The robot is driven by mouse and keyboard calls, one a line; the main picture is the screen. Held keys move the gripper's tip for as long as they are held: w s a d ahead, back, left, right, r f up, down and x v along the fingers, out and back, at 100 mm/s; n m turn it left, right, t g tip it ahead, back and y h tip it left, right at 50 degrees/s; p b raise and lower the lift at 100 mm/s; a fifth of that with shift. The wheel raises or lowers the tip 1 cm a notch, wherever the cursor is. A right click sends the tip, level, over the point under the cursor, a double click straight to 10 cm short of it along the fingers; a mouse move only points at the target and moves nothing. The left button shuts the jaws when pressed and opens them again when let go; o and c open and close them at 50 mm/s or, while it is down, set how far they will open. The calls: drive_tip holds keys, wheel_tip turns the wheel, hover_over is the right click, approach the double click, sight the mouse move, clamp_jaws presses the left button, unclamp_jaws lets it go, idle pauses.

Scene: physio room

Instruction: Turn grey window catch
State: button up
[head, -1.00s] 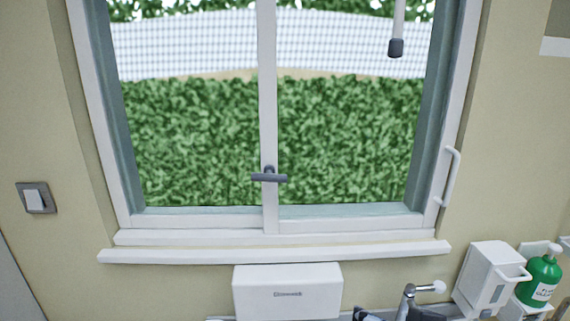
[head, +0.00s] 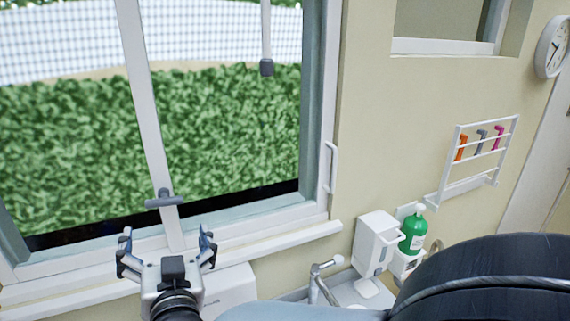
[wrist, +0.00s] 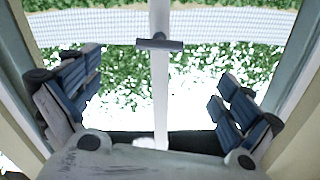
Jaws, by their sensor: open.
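The grey window catch (head: 164,199) is a short bar lying crosswise on the white middle upright of the window (head: 150,130). In the wrist view the catch (wrist: 160,43) also lies crosswise, above and beyond my fingers, midway between them. My gripper (head: 167,245) is open and empty, just below the catch in the head view, with its fingers spread either side of the upright. In the wrist view my gripper (wrist: 163,100) shows both blue-padded fingers wide apart, not touching the catch.
A white sill (head: 290,238) runs under the window. A white handle (head: 331,167) is on the right frame. Below right are a tap (head: 318,280), a white dispenser (head: 376,242) and a green bottle (head: 413,232). A rack (head: 478,158) hangs on the right wall.

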sight(164, 204)
drive_tip(key=p+x, duration=0.1)
drive_tip(key=x, duration=1.3)
drive_tip(key=shift+w+f, duration=0.1)
drive_tip(key=shift+c, duration=0.5)
drive_tip(key=c, duration=0.9)
drive_tip(key=shift+n, duration=0.6)
drive_tip(key=o, duration=1)
